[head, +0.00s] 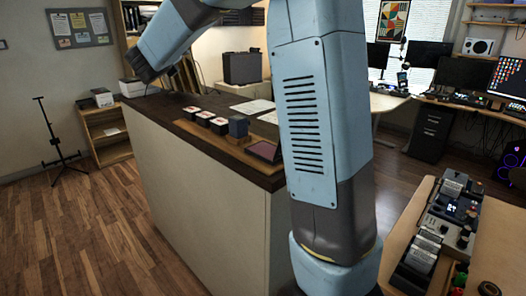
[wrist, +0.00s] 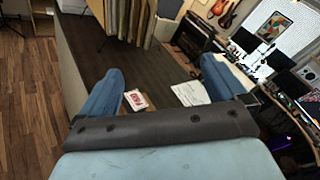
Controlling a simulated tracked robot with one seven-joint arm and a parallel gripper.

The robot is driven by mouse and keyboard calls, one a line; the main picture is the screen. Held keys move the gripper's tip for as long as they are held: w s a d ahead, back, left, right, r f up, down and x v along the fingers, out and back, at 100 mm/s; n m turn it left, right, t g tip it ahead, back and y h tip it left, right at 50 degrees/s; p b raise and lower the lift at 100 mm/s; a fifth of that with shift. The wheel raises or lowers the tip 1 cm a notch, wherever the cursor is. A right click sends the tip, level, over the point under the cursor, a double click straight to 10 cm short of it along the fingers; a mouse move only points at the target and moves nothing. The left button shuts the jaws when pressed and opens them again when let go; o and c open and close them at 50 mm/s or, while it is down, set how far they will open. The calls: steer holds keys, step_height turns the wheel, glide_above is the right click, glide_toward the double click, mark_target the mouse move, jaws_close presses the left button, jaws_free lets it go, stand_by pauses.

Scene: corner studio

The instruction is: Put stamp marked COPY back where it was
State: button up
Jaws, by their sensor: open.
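In the head view, several dark stamps with pale, red-marked tops stand in a row on the counter: a left one (head: 190,113), a middle one (head: 204,118) and a right one (head: 219,126). Their words are too small to read, so I cannot tell which is COPY.
The counter's dark top (head: 160,115) is clear along its left part. White papers (head: 252,106) lie behind the row; a sheet (wrist: 190,94) also shows in the wrist view. A desk with devices (head: 440,230) is at right.

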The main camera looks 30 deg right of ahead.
steer(key=s+a+r+n+g+y, duration=0.15)
steer(key=s+n+y, duration=0.65)
steer(key=s+n, duration=0.95)
steer(key=s+d+f+n+g, duration=0.2)
steer(key=s+f+n, duration=0.3)
steer(key=s, duration=0.4)
steer(key=s+d+f+n+g+h, duration=0.1)
steer(key=s+d+f+n+g, duration=0.2)
steer(key=s, duration=0.6)
steer(key=s+d+f+n+g, duration=0.3)
steer(key=s+d+f+n, duration=0.2)
steer(key=s+n, duration=0.3)
steer(key=shift+s+d+f+h, duration=0.4)
steer(key=shift+s+f, duration=0.45)
steer(key=shift+s, duration=0.25)
steer(key=shift+g, duration=0.25)
